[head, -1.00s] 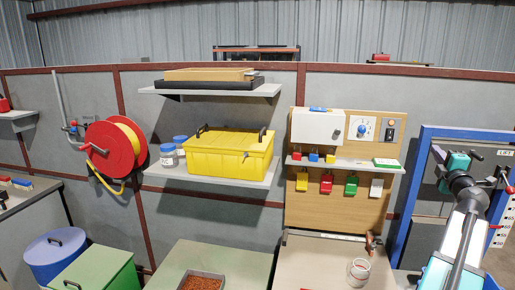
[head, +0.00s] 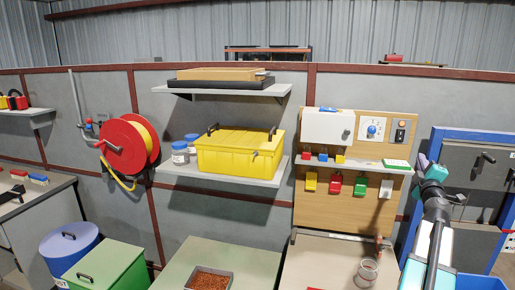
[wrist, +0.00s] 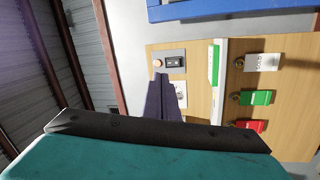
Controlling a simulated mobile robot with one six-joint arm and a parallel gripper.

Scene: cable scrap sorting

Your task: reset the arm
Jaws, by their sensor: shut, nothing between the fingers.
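My gripper (wrist: 166,92) shows in the wrist view as two dark fingers lying together, shut with nothing between them. Behind the fingers is the wooden panel with a switch and a dial (wrist: 181,95); the fingers partly cover the dial. In the head view my arm (head: 434,235) rises at the right edge, in front of the blue-framed grey cabinet. The fingers are too small to make out there.
A yellow box (head: 238,155) sits on a wall shelf, right of a red hose reel (head: 124,147). A tray of copper-coloured scrap (head: 209,281) and a clear jar (head: 368,269) stand on benches below.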

